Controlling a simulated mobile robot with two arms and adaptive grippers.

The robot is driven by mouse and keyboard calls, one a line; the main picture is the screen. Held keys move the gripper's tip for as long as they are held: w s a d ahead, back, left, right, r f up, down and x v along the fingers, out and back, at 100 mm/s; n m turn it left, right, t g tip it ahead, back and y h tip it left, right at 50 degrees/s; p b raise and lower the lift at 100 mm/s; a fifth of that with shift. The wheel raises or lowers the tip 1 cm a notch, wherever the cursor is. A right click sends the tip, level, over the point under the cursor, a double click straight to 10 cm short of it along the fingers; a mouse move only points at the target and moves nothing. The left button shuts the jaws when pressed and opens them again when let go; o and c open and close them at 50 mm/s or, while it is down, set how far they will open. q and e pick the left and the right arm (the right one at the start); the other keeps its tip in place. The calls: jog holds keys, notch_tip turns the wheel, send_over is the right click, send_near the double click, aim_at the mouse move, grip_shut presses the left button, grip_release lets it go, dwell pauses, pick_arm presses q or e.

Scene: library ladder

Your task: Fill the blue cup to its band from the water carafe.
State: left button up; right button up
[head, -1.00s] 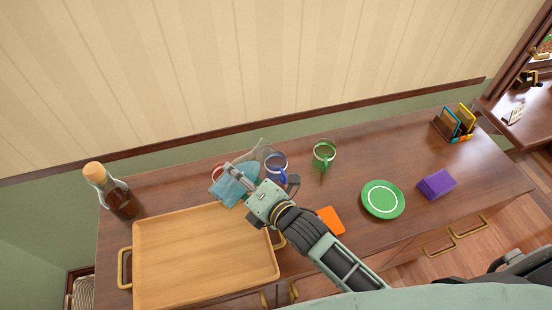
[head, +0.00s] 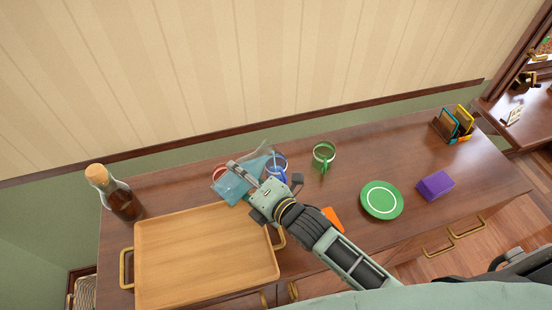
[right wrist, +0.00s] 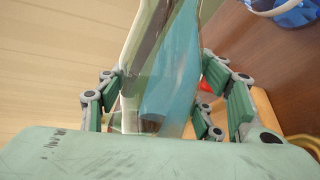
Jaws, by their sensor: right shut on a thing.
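The clear carafe (head: 233,187) with blue water is in my right gripper (head: 251,180), which is shut on it. It is strongly tilted, its mouth end toward the upper right by the blue cup. The blue cup (head: 282,174) stands on the cabinet top, partly behind the carafe and gripper. A thin light-blue streak shows at the cup's opening and looks like water falling in. The cup's band and water level are too small to tell. In the right wrist view the carafe (right wrist: 170,85) is between the fingers and the blue cup (right wrist: 292,14) is at the top right.
A wooden tray (head: 205,255) lies in front. A red cup (head: 217,173) is partly hidden behind the carafe. A green cup (head: 324,156), green plate (head: 382,199), purple block (head: 435,185) and orange item (head: 333,218) are to the right. A corked bottle (head: 122,202) stands left.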

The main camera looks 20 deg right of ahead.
jog(key=shift+w+d+r+m+p, duration=0.15)
jog(key=shift+r+m+p, duration=0.15)
jog(key=shift+m+p, duration=0.1)
dwell(3.1)
